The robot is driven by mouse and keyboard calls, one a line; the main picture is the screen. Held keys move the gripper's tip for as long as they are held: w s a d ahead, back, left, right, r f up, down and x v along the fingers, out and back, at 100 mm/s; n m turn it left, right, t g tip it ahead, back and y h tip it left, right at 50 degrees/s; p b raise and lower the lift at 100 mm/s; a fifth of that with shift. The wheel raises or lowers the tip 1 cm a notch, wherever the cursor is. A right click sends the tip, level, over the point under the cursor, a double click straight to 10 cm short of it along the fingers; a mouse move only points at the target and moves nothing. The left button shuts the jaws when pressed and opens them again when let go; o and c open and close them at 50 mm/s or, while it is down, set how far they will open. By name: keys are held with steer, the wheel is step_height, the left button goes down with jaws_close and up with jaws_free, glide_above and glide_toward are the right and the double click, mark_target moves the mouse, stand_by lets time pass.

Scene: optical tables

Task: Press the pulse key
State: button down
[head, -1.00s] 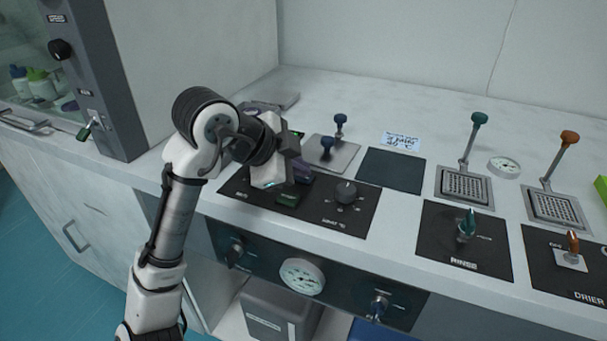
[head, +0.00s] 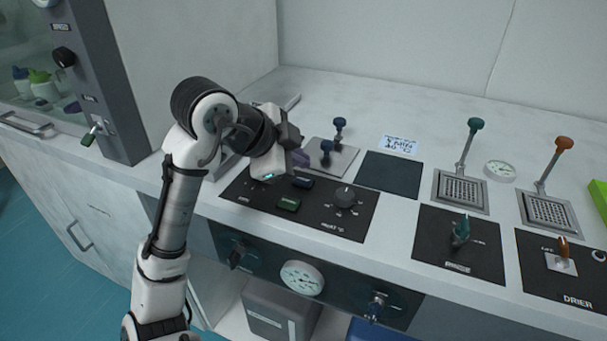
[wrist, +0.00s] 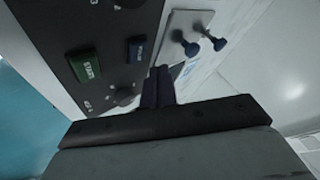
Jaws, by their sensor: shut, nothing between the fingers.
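The pulse key (head: 303,183) is a small blue block on the black control panel. It also shows in the wrist view (wrist: 140,49), with pale lettering too small to read surely. The green START key (head: 288,203) sits beside it, and shows in the wrist view (wrist: 86,66). My gripper (head: 300,158) is shut and empty. Its dark fingers (wrist: 158,82) are above the panel's back edge, apart from the blue key and a little behind it.
A round knob (head: 345,195) is on the panel's right. A metal plate with two blue-topped levers (head: 332,155) stands close behind my fingers. A dark flat pad (head: 391,174) lies to the right, and a grey cabinet wall (head: 105,80) rises at left.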

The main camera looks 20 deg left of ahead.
mark_target(298, 182)
steer(key=shift+r+p, duration=1.35)
steer(key=shift+r, duration=0.65)
steer(key=shift+f, duration=0.1)
